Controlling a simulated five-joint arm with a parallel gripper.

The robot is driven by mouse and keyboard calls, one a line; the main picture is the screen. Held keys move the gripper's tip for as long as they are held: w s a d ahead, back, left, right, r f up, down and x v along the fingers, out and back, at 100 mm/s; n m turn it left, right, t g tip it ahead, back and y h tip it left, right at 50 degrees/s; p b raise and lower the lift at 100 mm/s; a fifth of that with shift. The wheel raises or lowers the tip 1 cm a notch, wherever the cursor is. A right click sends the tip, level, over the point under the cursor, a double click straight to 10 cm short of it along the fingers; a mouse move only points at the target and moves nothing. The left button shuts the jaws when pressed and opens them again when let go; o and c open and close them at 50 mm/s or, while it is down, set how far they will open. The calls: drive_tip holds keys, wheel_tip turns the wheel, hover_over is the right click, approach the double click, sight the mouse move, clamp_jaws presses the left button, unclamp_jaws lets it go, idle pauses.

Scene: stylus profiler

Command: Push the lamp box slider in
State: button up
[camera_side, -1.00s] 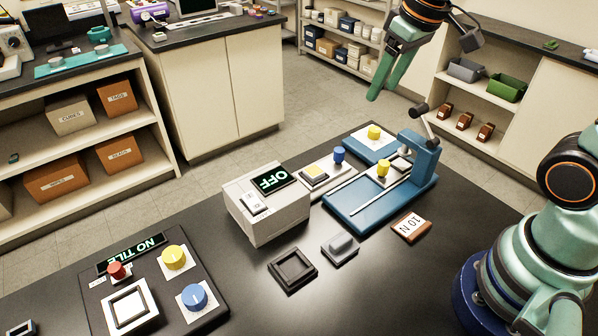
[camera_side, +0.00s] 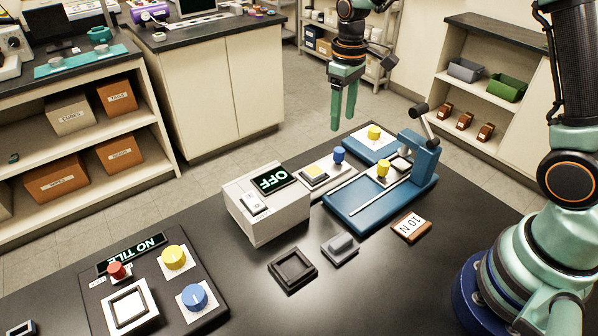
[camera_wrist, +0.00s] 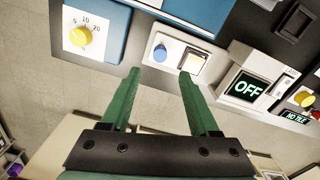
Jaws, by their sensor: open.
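The lamp box (camera_side: 268,215) is a pale grey box in the middle of the table in the side view, with a dark display reading OFF (camera_side: 270,181) and a small white slider panel (camera_side: 254,202) beside it. In the wrist view the OFF display (camera_wrist: 248,88) is at the right, with the slider panel (camera_wrist: 283,84) beside it. My gripper (camera_side: 343,125) hangs fingers down, above and behind the bench's far edge, apart from the lamp box. Its two green fingers (camera_wrist: 158,75) are spread and empty in the wrist view.
The blue profiler (camera_side: 385,195) with a lever and yellow knob stands right of the lamp box. A knob-and-button panel (camera_side: 322,174) sits between them. A black tray (camera_side: 292,270), grey block (camera_side: 340,248) and 10 N block (camera_side: 411,228) lie in front. A NO TILE panel (camera_side: 150,285) is front left.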

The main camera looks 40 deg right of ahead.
sight(339, 150)
wheel_tip(339, 150, down, 9)
idle(0.3)
drive_tip(key=shift+c, duration=0.3)
clamp_jaws()
drive_tip(key=shift+a+r, duration=0.1)
idle(1.1)
